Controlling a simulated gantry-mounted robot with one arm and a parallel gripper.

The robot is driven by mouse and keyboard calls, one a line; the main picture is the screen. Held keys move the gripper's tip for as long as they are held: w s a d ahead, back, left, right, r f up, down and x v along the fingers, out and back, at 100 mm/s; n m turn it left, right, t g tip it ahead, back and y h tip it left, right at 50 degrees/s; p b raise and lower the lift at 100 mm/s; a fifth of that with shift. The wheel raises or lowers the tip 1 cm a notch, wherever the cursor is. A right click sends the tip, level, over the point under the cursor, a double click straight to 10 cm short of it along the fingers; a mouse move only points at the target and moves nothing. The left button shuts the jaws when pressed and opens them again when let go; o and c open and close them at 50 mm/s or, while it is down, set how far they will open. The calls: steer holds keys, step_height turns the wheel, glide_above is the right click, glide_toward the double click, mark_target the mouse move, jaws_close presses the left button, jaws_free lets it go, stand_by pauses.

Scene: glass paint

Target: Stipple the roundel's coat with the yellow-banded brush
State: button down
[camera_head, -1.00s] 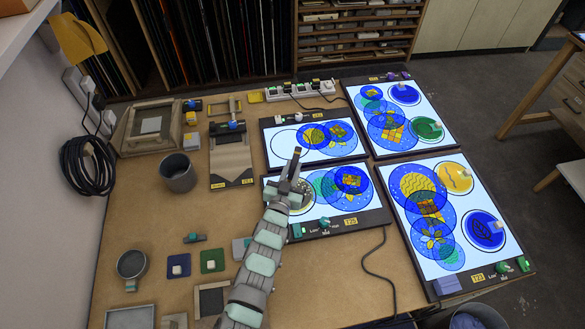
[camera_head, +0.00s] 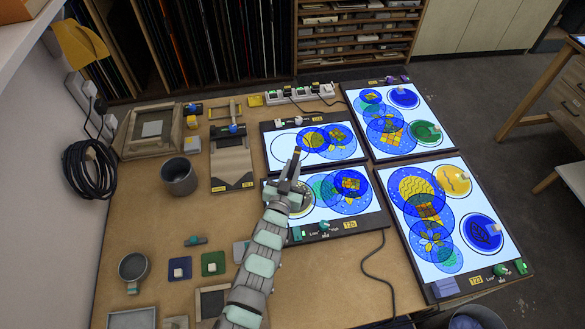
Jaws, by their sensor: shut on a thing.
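My gripper (camera_head: 287,187) is shut on a slim dark brush (camera_head: 296,157) over the left end of the lower middle light panel (camera_head: 373,218). The brush's handle points up, and a small yellowish patch shows near its top. Its bristle end is hidden by my gripper. A round glass piece with a dark speckled coat, the roundel (camera_head: 304,204), lies on the panel beneath and beside my gripper, which partly covers it. I cannot tell whether the bristles touch the coat. Blue and teal patterned discs (camera_head: 350,182) overlap to its right on the same panel.
Other lit panels stand behind (camera_head: 281,153) and to the right (camera_head: 469,260), covered with glass discs. A dark grey cup (camera_head: 178,178), a round pan (camera_head: 133,267) and small blue and green pads lie to the left. A black cable (camera_head: 365,262) curves across the front.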

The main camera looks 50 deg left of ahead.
steer(key=shift+s+d+r+p, duration=0.1)
steer(key=shift+s+d+p, duration=0.2)
steer(key=shift+s, duration=0.2)
steer(key=shift+p+v, duration=0.5)
steer(key=shift+v, duration=0.8)
steer(key=shift+f, duration=0.3)
steer(key=shift+f+b, duration=0.5)
steer(key=shift+f, duration=0.35)
steer(key=shift+w+f, duration=0.1)
steer(key=shift+f, duration=0.05)
